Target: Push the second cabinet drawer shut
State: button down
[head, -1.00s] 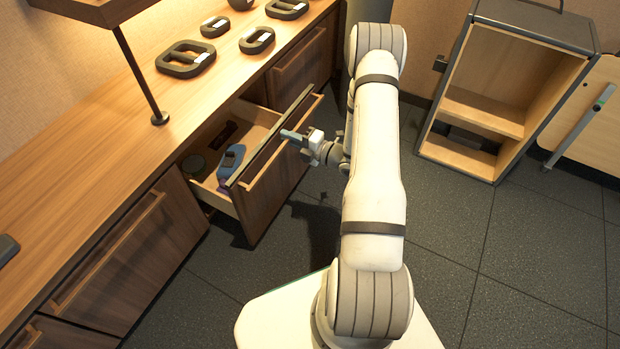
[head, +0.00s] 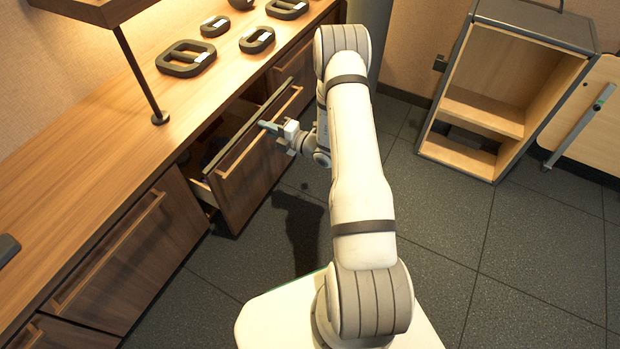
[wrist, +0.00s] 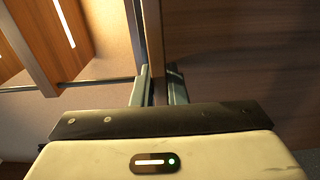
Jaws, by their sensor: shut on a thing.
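The one open cabinet drawer (head: 245,180) has a dark wood front with a light wooden handle bar (head: 277,124) along its top. It stands partly out of the cabinet under the counter. Its inside is mostly in shadow, and the items in it can hardly be made out. My gripper (head: 268,127) is at the top of the drawer front, on its handle. In the wrist view the two fingers of my gripper (wrist: 158,88) are shut around a narrow upright strip, which looks like the handle, beside the dark wood panel (wrist: 240,60).
The wooden counter (head: 110,160) holds several dark ring-shaped handles (head: 186,58) and a lamp post (head: 157,100). A closed cabinet front (head: 115,260) is left of the drawer. An open shelf box (head: 500,85) stands at the right. The dark floor (head: 440,230) is clear.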

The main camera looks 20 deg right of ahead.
aim_at(254, 123)
jog(key=b+x, duration=0.1)
jog(key=x, duration=0.9)
jog(key=shift+w+a, duration=0.25)
jog(key=shift+w, duration=0.1)
jog(key=c, duration=1.1)
grip_release()
jog(key=shift+a, duration=0.1)
jog(key=shift+p+v, duration=0.75)
jog(key=shift+v, duration=2.25)
